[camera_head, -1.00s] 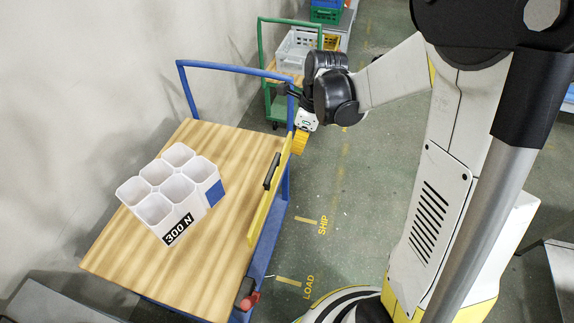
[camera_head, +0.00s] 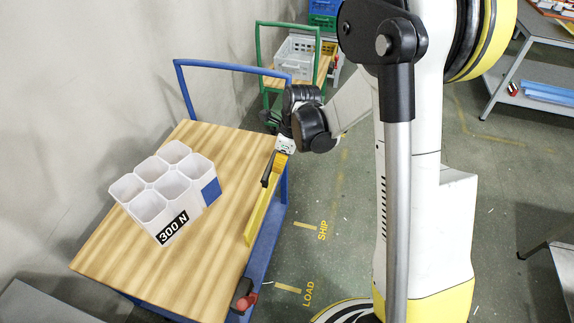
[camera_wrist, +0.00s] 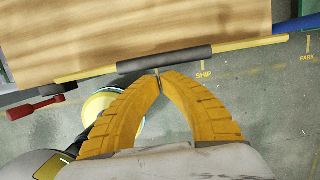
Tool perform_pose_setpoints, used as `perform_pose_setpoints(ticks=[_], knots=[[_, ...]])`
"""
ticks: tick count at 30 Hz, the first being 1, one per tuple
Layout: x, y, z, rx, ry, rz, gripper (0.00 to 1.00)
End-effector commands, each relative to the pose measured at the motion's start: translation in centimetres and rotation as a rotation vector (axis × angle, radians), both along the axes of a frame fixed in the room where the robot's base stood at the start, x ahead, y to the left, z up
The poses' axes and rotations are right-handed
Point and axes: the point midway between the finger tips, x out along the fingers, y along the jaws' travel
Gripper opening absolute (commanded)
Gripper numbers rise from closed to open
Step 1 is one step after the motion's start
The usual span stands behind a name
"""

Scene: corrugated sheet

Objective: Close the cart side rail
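The cart (camera_head: 215,265) has a wooden top on a blue frame. Its yellow side rail (camera_head: 258,217) runs along the right edge of the top, and its black handle (camera_head: 269,167) is near the far end. In the wrist view the rail (camera_wrist: 85,75) lies along the board edge with the black handle (camera_wrist: 165,59) across the middle. My gripper (camera_head: 278,158) is at the far part of the rail, beside the handle. In the wrist view its yellow fingertips (camera_wrist: 159,75) meet just outside the handle; whether they touch it is unclear.
A white compartment box (camera_head: 165,190) marked 300 N stands on the cart top. A red-handled latch (camera_head: 244,298) is at the near corner. A green cart (camera_head: 262,60) with crates stands behind.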

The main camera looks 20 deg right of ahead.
Motion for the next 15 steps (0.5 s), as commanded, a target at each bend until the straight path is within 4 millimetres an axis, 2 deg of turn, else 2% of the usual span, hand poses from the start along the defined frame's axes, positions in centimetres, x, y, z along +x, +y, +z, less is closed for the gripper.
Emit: perform_pose_setpoints(ticks=[11, 15], knots=[[0.19, 0.24, -0.1, 0.0, 0.0, 0.0, 0.0], [0.75, 0.99, -0.33, -0.026, 0.019, 0.003, 0.0]])
